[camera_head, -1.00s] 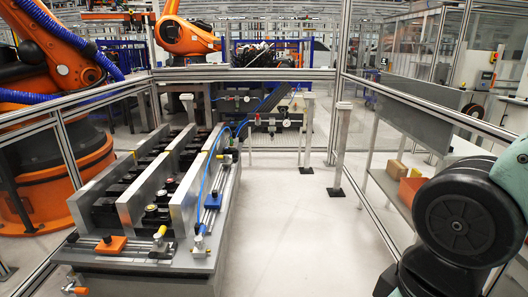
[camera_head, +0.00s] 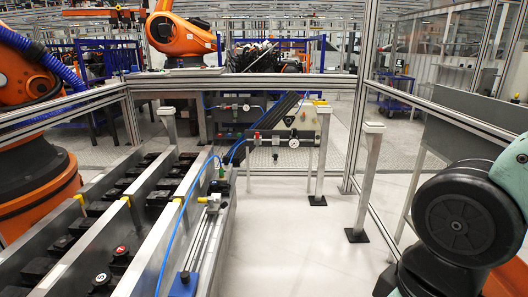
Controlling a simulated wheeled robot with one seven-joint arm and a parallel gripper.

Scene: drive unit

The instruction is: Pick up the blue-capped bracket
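A blue block (camera_head: 185,284) sits on the grey rail at the right side of the metal fixture (camera_head: 150,250), at the bottom edge of the picture. It may be the blue-capped bracket, but I cannot tell for sure. Its lower part is cut off by the picture edge. Part of my own arm, teal and black, shows at the right. My gripper is out of view.
The fixture holds rows of black blocks between metal walls, with a blue hose (camera_head: 182,215) along it. Posts (camera_head: 368,170) stand on the white floor at the right. Orange robots (camera_head: 180,35) are behind the frame. The floor between fixture and posts is clear.

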